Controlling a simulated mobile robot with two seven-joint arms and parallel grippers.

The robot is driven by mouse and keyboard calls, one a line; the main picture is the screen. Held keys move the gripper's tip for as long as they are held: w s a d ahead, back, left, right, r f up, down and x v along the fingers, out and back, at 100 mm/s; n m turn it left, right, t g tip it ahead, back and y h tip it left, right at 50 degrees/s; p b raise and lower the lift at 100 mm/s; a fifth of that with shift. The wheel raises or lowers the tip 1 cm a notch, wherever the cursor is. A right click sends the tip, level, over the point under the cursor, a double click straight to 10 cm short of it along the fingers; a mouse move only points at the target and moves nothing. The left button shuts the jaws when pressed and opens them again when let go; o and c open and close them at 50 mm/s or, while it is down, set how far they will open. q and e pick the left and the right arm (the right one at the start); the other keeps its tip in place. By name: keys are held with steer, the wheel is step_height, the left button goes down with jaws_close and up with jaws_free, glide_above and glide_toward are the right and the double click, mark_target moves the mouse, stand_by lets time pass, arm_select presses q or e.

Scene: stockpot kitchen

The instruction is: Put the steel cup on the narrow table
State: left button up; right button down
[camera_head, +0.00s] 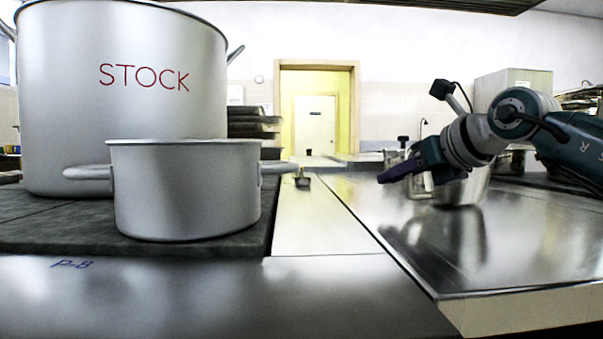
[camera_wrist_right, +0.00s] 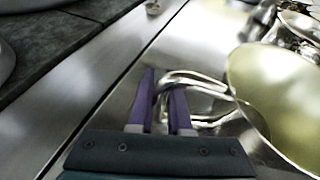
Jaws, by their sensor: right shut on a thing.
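The steel cup (camera_head: 462,190) is at the right in the head view, upright at the steel counter, partly behind my right gripper. Whether its base touches the counter is hard to tell. My right gripper (camera_head: 390,178) has purple fingers and comes in from the right. In the right wrist view, the cup (camera_wrist_right: 280,95) is at the right, and its looped handle passes between the purple fingers (camera_wrist_right: 164,92), which are shut on it. My left gripper is not in view. A narrow pale top (camera_head: 315,215) runs between the dark hob and the steel counter; I cannot tell whether it is the narrow table.
The steel counter (camera_head: 530,235) has free room in front of the cup. A large pot marked STOCK (camera_head: 130,80) and a smaller two-handled pot (camera_head: 185,195) stand on the dark hob (camera_head: 40,235) at left. A small object (camera_head: 302,180) sits far along the narrow top.

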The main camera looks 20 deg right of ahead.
steer(key=shift+f, duration=0.25)
steer(key=c, duration=0.8)
jaws_free()
steer(key=shift+o, duration=0.2)
